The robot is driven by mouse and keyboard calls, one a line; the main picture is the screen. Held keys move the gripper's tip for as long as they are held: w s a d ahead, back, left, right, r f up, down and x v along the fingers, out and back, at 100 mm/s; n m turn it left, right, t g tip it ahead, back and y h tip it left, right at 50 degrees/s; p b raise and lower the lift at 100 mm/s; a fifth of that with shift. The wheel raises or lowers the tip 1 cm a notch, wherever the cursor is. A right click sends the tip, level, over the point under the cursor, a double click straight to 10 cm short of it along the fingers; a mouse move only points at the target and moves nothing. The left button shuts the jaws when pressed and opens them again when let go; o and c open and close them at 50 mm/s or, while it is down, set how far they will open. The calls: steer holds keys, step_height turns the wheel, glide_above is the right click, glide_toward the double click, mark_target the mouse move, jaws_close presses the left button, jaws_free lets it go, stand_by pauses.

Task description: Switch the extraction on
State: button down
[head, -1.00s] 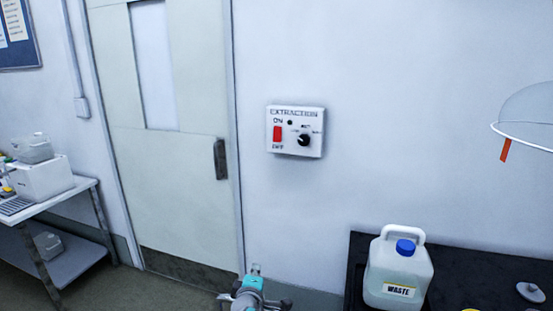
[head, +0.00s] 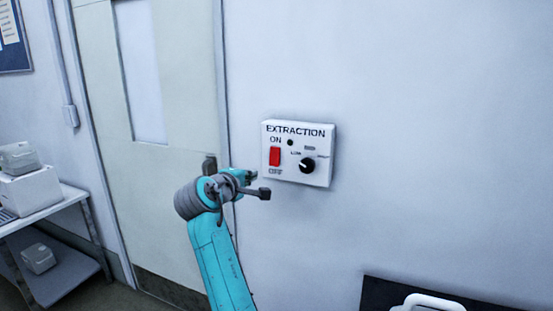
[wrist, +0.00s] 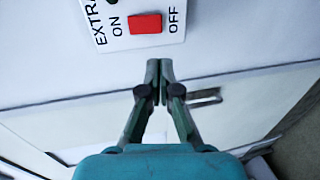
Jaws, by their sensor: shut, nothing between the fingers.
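The white extraction box (head: 322,150) is on the wall right of the door. Its red rocker switch (head: 275,156) sits between the printed ON above and OFF below. A small dark round lamp (head: 290,142) looks unlit. A black knob (head: 307,165) sits to the right, between LOW and another label. My gripper (head: 254,176) is shut and empty, just left of the box and slightly below the switch. In the wrist view the shut fingertips (wrist: 160,70) point toward the box's edge, with the red switch (wrist: 145,24) beyond them. I see no contact.
A pale door (head: 180,185) with a dark handle (head: 209,165) stands behind my arm. A bench with containers (head: 75,200) is at the left. A dark worktop (head: 380,292) with a white jug handle (head: 432,301) is at the lower right. The wall right of the box is clear.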

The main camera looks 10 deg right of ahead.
mark_target(274, 162)
steer(key=shift+w+d+r, duration=0.25)
steer(key=shift+w+r, duration=0.15)
steer(key=shift+r, duration=0.2)
steer(key=x, duration=1.4)
steer(key=shift+s+d, duration=0.1)
steer(key=shift+d, duration=0.05)
